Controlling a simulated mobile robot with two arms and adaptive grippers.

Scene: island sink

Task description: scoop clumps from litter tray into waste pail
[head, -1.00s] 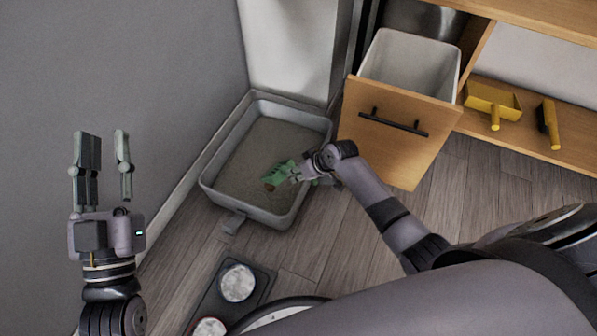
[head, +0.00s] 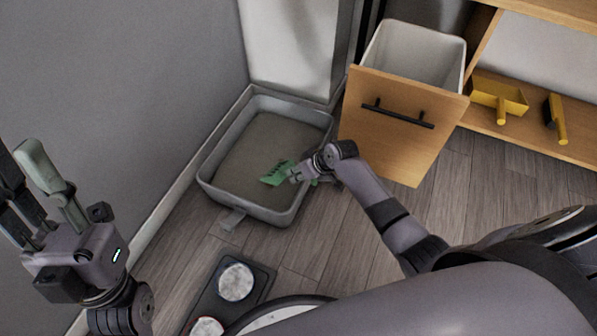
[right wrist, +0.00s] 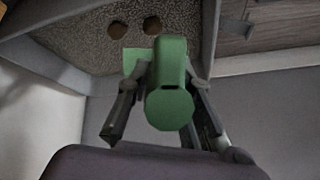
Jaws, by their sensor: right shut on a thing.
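The grey litter tray (head: 207,172) lies on the floor against the wall, filled with grey-brown litter. My right gripper (head: 297,172) is over the tray's right side, shut on the handle of a green slotted scoop (head: 275,174). The handle (right wrist: 170,105) fills the middle of the right wrist view. Two brown clumps, one to the left (right wrist: 118,29) and one to the right (right wrist: 152,24), show on the litter beyond the scoop there. I cannot make them out in the head view. The white waste pail (head: 415,52) stands in the pulled-out drawer. My left gripper (head: 18,160) is open and empty at the left.
The wooden drawer front (head: 395,135) stands close to the right of the tray. A yellow dustpan (head: 497,95) and a yellow-handled brush (head: 556,118) lie on the shelf at right. A dark tray with two bowls (head: 236,283) is on the floor in front.

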